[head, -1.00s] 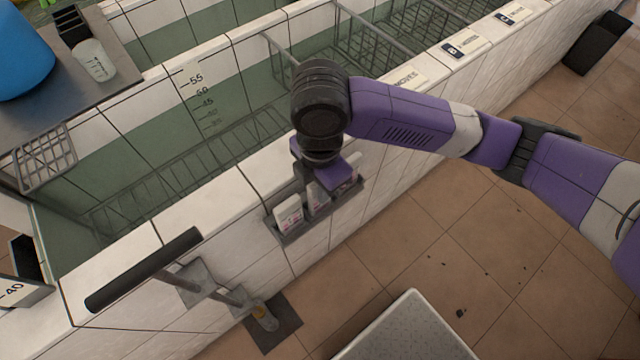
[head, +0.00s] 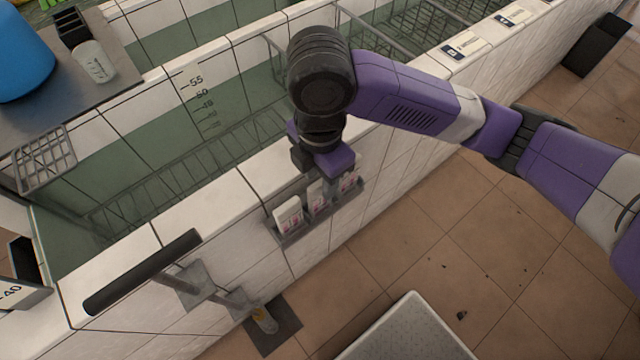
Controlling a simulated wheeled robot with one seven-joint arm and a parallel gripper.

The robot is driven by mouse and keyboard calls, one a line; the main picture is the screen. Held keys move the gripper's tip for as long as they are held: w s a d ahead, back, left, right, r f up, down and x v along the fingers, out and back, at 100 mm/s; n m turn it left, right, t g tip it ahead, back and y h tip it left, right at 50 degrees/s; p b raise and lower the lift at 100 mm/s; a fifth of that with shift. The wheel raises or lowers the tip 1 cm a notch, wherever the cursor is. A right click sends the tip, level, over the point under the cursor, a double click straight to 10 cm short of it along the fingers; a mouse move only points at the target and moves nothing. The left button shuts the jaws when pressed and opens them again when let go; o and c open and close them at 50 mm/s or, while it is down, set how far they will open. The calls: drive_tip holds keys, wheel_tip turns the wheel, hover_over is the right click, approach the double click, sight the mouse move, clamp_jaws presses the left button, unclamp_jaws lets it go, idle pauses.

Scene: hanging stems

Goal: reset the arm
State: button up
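My purple arm reaches in from the right in the head view, over the white tiled wall of the tank. My gripper (head: 312,168) is at the arm's end, pointing down above a small grey rack on the wall's outer face. Its fingers are mostly hidden behind the black wrist and the purple hand, so I cannot see whether they are open or shut. Several white and pink packets (head: 318,197) stand in the rack (head: 322,216), just below and beside the gripper. I cannot tell whether the gripper touches any of them.
The tiled tank (head: 205,175) holds greenish water and wire racks. A dark bar handle (head: 145,272) sticks out at the lower left. A metal shelf with a blue container (head: 22,60) and a white cup (head: 95,62) is upper left. A pale speckled surface (head: 408,332) is at the bottom. Open floor lies right.

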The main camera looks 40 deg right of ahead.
drive_tip(key=shift+r, duration=1.6)
